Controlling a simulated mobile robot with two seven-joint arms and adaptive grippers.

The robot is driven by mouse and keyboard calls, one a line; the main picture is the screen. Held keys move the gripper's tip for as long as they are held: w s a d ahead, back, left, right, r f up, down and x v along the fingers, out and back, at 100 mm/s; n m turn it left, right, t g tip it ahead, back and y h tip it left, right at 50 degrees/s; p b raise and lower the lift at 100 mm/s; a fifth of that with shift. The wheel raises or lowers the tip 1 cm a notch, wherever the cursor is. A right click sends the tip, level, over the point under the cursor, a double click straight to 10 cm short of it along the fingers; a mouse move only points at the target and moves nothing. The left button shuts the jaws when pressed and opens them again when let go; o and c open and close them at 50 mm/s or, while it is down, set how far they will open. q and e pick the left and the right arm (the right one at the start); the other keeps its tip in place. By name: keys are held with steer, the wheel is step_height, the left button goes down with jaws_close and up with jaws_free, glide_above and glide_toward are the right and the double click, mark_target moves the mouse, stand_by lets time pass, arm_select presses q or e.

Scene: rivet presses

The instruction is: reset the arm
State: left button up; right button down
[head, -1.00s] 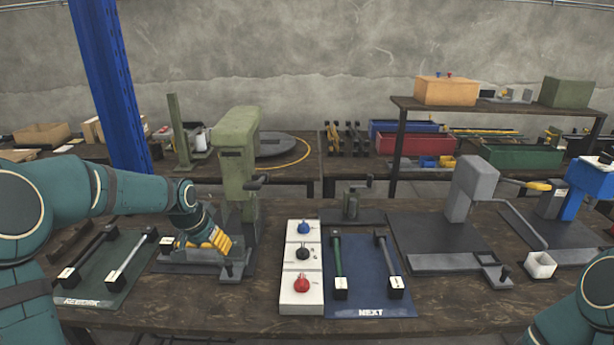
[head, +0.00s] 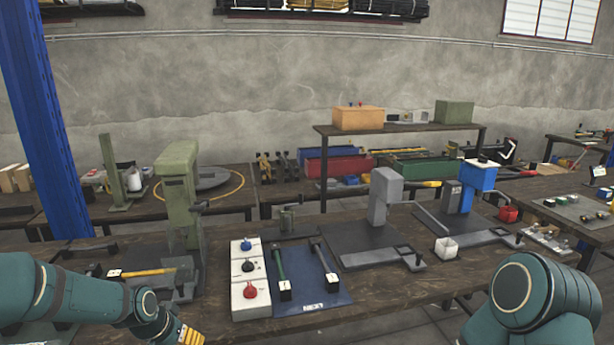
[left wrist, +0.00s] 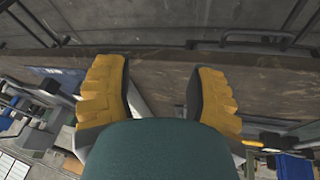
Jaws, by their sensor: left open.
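My left gripper (head: 190,337) has yellow fingers and sits at the bottom edge of the head view, in front of the green press (head: 180,190). In the left wrist view the gripper (left wrist: 158,95) is open, with its two yellow fingers wide apart and nothing between them but the worn table surface (left wrist: 160,45). My right arm (head: 530,300) shows at the lower right of the head view; its gripper is out of view.
A white panel with blue, black and red knobs (head: 250,279) stands beside a blue mat (head: 335,293) with two bars. A grey press (head: 384,195) and blue press (head: 478,176) stand to the right. A yellow bar (head: 147,272) lies by the green press.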

arm_select(q)
steer(key=s+d+f+n+g+h, duration=0.1)
steer(key=s+d+f+n+g, duration=0.1)
steer(key=s+d+f, duration=1.4)
steer(key=s+d, duration=0.2)
steer(key=s, duration=0.2)
steer(key=shift+s+d+f+h, duration=0.25)
steer(key=shift+s+f+h, duration=0.05)
steer(key=shift+s, duration=0.1)
